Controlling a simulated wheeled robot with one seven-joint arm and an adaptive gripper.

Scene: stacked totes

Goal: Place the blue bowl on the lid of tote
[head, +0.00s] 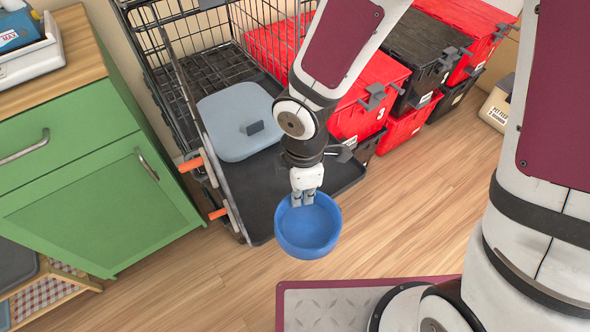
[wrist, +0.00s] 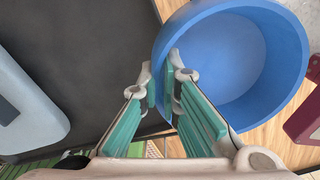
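The blue bowl (head: 308,238) hangs from my gripper (head: 302,200), upright or nearly so. In the wrist view, the bowl (wrist: 235,60) has its wall between the two fingers of my gripper (wrist: 168,85), one inside and one outside. The fingers appear closed on the rim. Stacked totes stand at the back: a red tote (head: 372,88) partly hidden by my arm, a black-lidded tote (head: 425,48) beside it, and another red tote (head: 470,25) at the far right. Their lids look bare where visible.
A green cabinet (head: 95,200) stands at left. A beige bin (head: 495,105) is at right. The wooden floor before the totes is clear.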

